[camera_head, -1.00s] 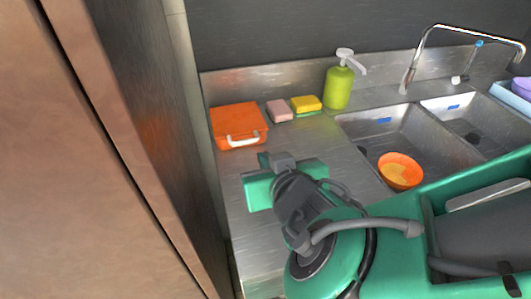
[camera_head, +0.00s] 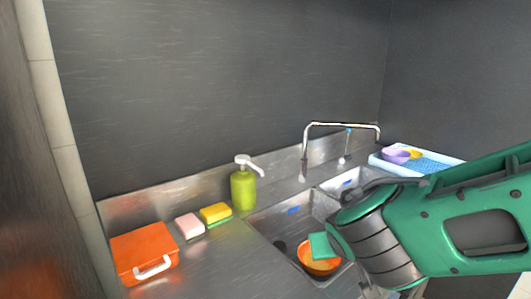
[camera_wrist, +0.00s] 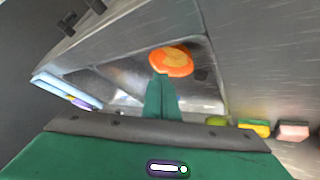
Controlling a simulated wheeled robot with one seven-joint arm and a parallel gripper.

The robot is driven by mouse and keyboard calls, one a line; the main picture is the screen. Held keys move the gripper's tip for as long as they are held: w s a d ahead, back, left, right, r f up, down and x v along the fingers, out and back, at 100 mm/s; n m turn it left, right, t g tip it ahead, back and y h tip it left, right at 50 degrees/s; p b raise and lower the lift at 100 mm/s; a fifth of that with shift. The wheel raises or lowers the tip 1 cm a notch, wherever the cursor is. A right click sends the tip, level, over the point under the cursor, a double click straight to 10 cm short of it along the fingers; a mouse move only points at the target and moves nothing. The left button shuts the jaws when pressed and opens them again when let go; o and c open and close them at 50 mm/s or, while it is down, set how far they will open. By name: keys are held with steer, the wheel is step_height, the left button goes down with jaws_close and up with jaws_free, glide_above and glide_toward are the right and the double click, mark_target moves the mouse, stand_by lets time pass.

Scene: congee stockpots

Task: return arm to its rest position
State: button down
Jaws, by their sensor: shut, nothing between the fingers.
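My gripper (camera_wrist: 162,92) shows in the wrist view with its green fingers together and nothing between them. In the head view, a green part of my gripper (camera_head: 321,245) appears in front of the orange bowl and hides part of it. My arm comes in from the right of the head view. The orange bowl (camera_head: 318,268) sits in the left sink basin, with a paler orange inside. In the wrist view the bowl (camera_wrist: 171,62) lies just beyond the fingertips. Whether the gripper touches it, I cannot tell.
An orange lunchbox (camera_head: 145,252), a pink sponge (camera_head: 190,225), a yellow-green sponge (camera_head: 215,213) and a green soap bottle (camera_head: 243,188) stand on the steel counter left of the sink. A faucet (camera_head: 304,150) rises behind. A blue tray (camera_head: 440,164) with a purple bowl (camera_head: 396,156) is at right.

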steer(key=s+d+f+m+g+h, duration=0.1)
steer(key=s+d+m+g, duration=0.2)
steer(key=d, duration=0.6)
steer(key=s+d+m+g, duration=0.1)
steer(key=s+d+g, duration=0.1)
steer(key=s+d, duration=0.5)
steer(key=s+d+m+g+y, duration=0.3)
steer(key=s+d, duration=0.5)
steer(key=s, duration=0.3)
steer(key=shift+r, duration=0.3)
steer(key=shift+s+d, duration=0.1)
